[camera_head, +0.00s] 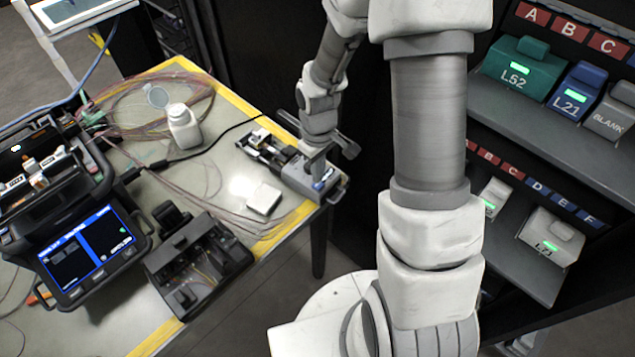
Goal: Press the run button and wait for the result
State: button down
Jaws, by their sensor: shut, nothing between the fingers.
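My gripper (317,163) is shut and empty, pointing down over the right end of a grey bench device (292,168) at the table's right corner. Its fingertips are at or just above the device's top, near a small blue patch; I cannot tell whether they touch. No run button can be made out, and the gripper covers part of the device's top. A black machine (75,225) with a lit blue-and-black screen (92,250) stands at the left of the table. The text on its screen is too small to read.
The table (235,185) has yellow edges. On it are a white bottle (184,126), a small white block (263,198), an open black case (198,265), loose fibres and a black cable. Shelves at right hold labelled boxes, including a green one (524,68).

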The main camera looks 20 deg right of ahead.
jog(key=shift+f+b, duration=0.85)
jog(key=shift+f, duration=0.15)
jog(key=shift+r, duration=0.1)
jog(key=shift+r+p, duration=2.45)
jog(key=shift+r, duration=0.5)
jog(key=shift+r, duration=0.15)
jog(key=s+r+m+t, duration=0.2)
jog(key=s+r, duration=0.2)
jog(key=r, duration=0.7)
jog(key=s+r+m+t, duration=0.2)
jog(key=s+r, duration=0.2)
jog(key=r, duration=0.6)
jog(key=s+r+m+t, duration=0.1)
jog(key=s+r+m, duration=0.1)
jog(key=s+r, duration=0.4)
jog(key=shift+s+t, duration=0.3)
jog(key=shift+s, duration=0.45)
